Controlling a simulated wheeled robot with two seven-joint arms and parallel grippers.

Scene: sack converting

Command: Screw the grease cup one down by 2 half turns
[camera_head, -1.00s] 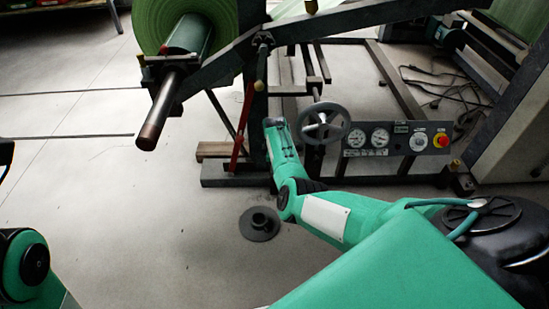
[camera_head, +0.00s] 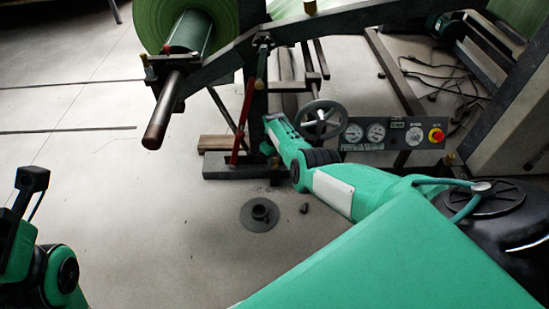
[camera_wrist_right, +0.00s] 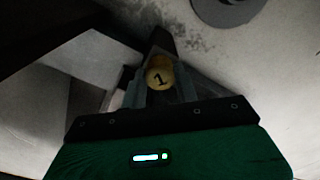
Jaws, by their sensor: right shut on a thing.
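Grease cup one (camera_wrist_right: 159,78) shows in the right wrist view as a round yellow cap marked with a black 1. My right gripper (camera_wrist_right: 157,92) is shut on it, with a finger on each side. In the head view my right arm reaches to the foot of the dark machine frame (camera_head: 255,110), and its own wrist hides the cup and fingertips there. Part of my left arm shows at the lower left, with a dark end piece pointing up; I cannot tell its jaw state.
A handwheel (camera_head: 322,119) and a gauge panel (camera_head: 385,134) with a red button stand close to my right wrist. A red lever (camera_head: 243,122) is just left of it. A dark flanged disc (camera_head: 261,214) lies on the floor. The floor at left is clear.

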